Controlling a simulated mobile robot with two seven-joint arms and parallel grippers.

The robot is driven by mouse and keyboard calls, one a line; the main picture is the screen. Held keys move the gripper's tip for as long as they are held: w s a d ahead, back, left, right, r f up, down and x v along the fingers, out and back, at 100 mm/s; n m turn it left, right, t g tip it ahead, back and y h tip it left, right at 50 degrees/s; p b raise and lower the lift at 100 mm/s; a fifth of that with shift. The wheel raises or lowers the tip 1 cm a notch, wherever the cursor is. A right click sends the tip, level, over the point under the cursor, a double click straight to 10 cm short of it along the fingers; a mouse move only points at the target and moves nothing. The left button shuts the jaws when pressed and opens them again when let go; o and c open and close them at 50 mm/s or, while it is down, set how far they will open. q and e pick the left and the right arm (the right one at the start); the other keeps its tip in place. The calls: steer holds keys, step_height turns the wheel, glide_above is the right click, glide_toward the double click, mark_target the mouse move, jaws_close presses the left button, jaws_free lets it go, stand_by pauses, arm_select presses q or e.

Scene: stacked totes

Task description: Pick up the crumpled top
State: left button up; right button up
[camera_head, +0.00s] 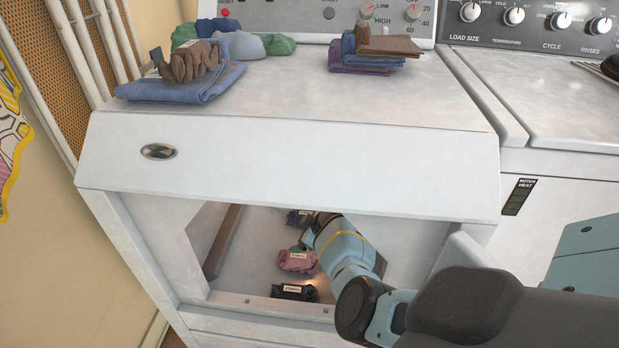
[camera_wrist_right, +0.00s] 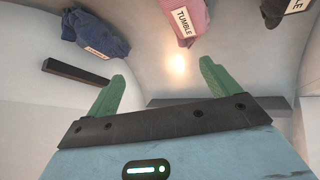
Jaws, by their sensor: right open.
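Three crumpled garments with white tags lie inside the open white dryer. A pink one (camera_head: 297,261) lies in the middle of the drum, and in the right wrist view it is pink striped (camera_wrist_right: 182,18) with a tag reading TUMBLE. A dark blue one (camera_head: 297,217) lies farther in and also shows at the wrist view's upper left (camera_wrist_right: 95,32). A black one (camera_head: 295,292) lies near the opening's lower edge and shows at upper right (camera_wrist_right: 273,12). I cannot tell which is the top. My right gripper (camera_wrist_right: 158,84) is inside the drum, open and empty, its green fingers apart from the garments.
The dryer's opening frame (camera_head: 262,303) surrounds my right arm. A dark drum bar (camera_head: 222,243) stands at the left inside. Folded clothes (camera_head: 372,55) and crumpled clothes (camera_head: 190,62) sit on the dryer's top. A washer (camera_head: 560,100) stands at right.

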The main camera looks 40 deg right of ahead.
mark_target(307, 259)
steer(key=s+n+g, duration=0.1)
steer(key=s+f+n+g, duration=0.1)
steer(key=s, duration=0.1)
steer(key=s+f+n, duration=0.1)
steer(key=shift+s+a+g+y, duration=0.25)
steer(key=shift+s+g+y, duration=0.05)
steer(key=shift+s+g, duration=0.1)
steer(key=shift+b+x, duration=0.45)
steer(key=shift+x, duration=0.5)
steer(key=shift+w+f, duration=0.1)
steer(key=shift+f, duration=0.25)
arm_select(q)
steer(key=shift+w+a+f, duration=0.1)
steer(key=shift+a+f, duration=0.15)
steer(key=shift+f, duration=0.35)
arm_select(e)
steer(key=shift+w, duration=0.1)
steer(key=f+b, duration=0.3)
steer(key=f, duration=0.1)
steer(key=shift+w+a, duration=0.3)
steer(key=shift+w+a+f+b, duration=0.1)
steer(key=shift+w+f+b, duration=0.25)
steer(key=shift+f+b, duration=0.25)
arm_select(q)
steer(key=shift+g, duration=0.3)
steer(key=f, duration=0.2)
steer(key=s+f, duration=0.1)
steer(key=f, duration=0.1)
arm_select(e)
steer(key=shift+r, duration=0.1)
